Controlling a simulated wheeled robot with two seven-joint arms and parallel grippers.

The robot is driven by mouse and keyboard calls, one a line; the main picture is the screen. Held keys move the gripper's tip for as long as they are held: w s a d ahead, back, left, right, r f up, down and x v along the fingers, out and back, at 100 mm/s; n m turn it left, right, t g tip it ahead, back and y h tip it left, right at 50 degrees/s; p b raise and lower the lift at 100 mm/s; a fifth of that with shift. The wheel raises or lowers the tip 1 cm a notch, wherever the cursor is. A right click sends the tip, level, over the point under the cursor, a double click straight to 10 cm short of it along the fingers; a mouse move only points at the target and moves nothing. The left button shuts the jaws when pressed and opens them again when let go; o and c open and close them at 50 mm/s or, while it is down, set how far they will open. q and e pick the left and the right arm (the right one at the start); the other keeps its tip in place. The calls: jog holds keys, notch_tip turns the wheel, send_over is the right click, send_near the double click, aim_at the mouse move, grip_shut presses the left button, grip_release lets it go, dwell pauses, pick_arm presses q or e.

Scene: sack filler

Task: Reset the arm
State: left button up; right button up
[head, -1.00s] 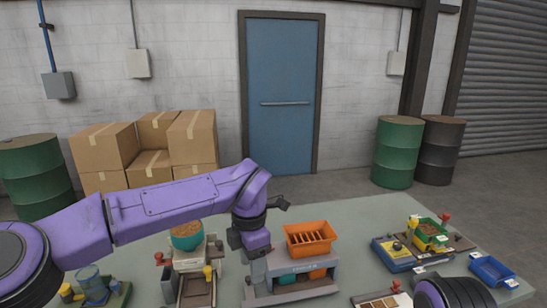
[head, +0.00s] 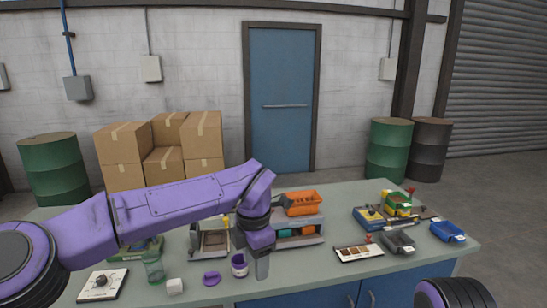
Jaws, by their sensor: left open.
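My left arm, purple with black joints, reaches in from the left across the table. Its forearm bends down to my left gripper (head: 262,266), which points downward near the table's front edge. The gripper is open, and I see nothing held in it. It is just right of a small purple-and-white cup (head: 239,265). A purple lid-like piece (head: 211,279) lies left of the cup. Of my right arm only a dark and purple rounded part shows at the bottom right; its gripper is out of view.
Behind the gripper stands a grey rack with an orange bin (head: 302,203) on top. Left are a grey tray (head: 214,243), green glass jar (head: 154,270), white block (head: 175,286) and dial box (head: 103,284). Right are a sample card (head: 358,253), grey bin (head: 398,241) and blue bin (head: 447,231).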

pick_arm(q)
jog(key=w+a+f+t+y, duration=0.2)
jog(key=w+f, duration=0.2)
jog(key=s+a+f+m+t+y+b, duration=0.1)
jog(key=s+a+f+m+t, duration=0.15)
jog(key=f, duration=0.55)
jog(key=s+a+f+m+t+b, duration=0.1)
jog(key=s+a+f+m, duration=0.15)
jog(key=f, duration=0.55)
jog(key=s+a+f+m+t+y+b, duration=0.1)
jog(key=a+f+m+t, duration=0.15)
jog(key=f, duration=0.55)
jog(key=s+a+f+m+g+b, duration=0.1)
jog(key=s+a+f+m, duration=0.2)
jog(key=s, duration=0.7)
jog(key=s+a+f+m+g+b, duration=0.2)
jog(key=s+a+f+m, duration=0.1)
jog(key=s+a+f, duration=0.5)
jog(key=s+a+f+m+g+b, duration=0.2)
jog(key=s+a+f, duration=0.3)
jog(key=s, duration=0.7)
notch_tip(320, 180, down, 2)
jog(key=shift+s+a+f+m+h, duration=0.15)
jog(key=shift+a+m+h, duration=0.2)
jog(key=shift+m, duration=0.5)
pick_arm(e)
notch_tip(320, 180, down, 8)
jog(key=shift+w+f, duration=0.15)
jog(key=shift+w, duration=0.3)
